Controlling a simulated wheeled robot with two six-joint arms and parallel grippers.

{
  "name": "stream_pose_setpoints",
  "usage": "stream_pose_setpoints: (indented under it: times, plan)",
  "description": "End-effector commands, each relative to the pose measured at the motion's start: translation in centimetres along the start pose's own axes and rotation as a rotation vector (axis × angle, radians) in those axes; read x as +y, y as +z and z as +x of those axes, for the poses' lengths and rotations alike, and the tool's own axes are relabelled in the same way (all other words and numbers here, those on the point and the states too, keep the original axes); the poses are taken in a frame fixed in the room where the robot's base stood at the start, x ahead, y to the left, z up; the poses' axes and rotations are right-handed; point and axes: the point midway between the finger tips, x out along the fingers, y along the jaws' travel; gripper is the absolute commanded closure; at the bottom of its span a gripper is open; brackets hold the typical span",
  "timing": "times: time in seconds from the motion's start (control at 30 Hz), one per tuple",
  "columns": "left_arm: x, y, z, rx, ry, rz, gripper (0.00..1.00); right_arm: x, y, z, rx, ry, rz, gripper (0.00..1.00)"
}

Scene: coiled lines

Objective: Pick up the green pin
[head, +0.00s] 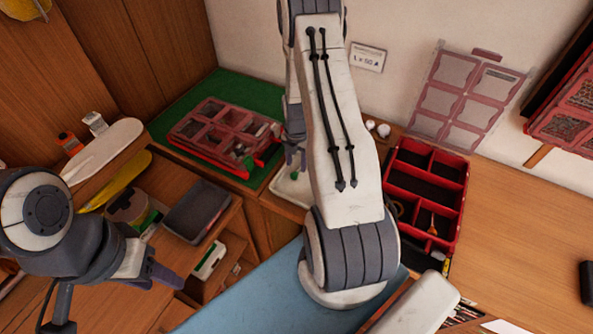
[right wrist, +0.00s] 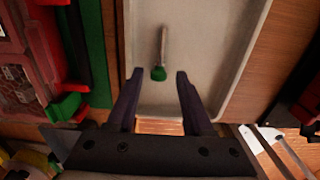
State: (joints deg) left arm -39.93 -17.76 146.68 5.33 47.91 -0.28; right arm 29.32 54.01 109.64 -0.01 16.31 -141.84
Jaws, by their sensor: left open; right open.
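The green pin (right wrist: 159,73) has a green head and a thin metal shaft. In the right wrist view it lies on a pale tray (right wrist: 211,88), its head toward my gripper and its shaft pointing away. My right gripper (right wrist: 159,76) is open, with its two dark fingers on either side of the line of the pin's head; contact cannot be told. My left gripper (head: 168,277) is open and empty at lower left.
A red compartment case (head: 222,132) with green latches lies on a green mat (head: 190,92), left of the tray. An open red box (head: 430,152) with dark compartments stands to the right. A grey bin (head: 197,211) is at left. The right tabletop (head: 515,210) is largely clear.

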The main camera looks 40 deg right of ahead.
Motion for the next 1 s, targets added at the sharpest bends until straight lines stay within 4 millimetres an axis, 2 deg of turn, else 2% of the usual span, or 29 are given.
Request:
stream_pose_setpoints:
  times: [0.03,0.1,0.3,0.6,0.73,1.0]
  plan:
    - [0.1,-0.1,-1.0,0.0,0.0,0.001,0.5,0.0,-0.1,0.3,0.004,-0.003,0.0,0.49]
    - [0.1,-0.1,-1.6,0.0,0.0,0.002,0.5,0.0,-0.1,1.2,0.004,-0.003,0.0,0.49]
    - [0.2,-0.1,-2.2,0.0,0.0,0.004,0.5,0.1,-0.1,3.4,0.002,-0.001,0.0,0.49]
    - [0.2,-0.1,-2.2,0.0,0.0,0.004,0.5,0.1,0.0,3.8,0.0,0.001,0.001,0.49]
    - [0.2,-0.1,-2.2,0.0,0.0,0.004,0.5,0.1,0.0,3.8,0.0,0.001,0.001,0.98]
    - [0.2,-0.1,-2.2,0.0,0.0,0.004,0.5,0.1,0.0,3.8,0.0,0.001,0.001,1.0]
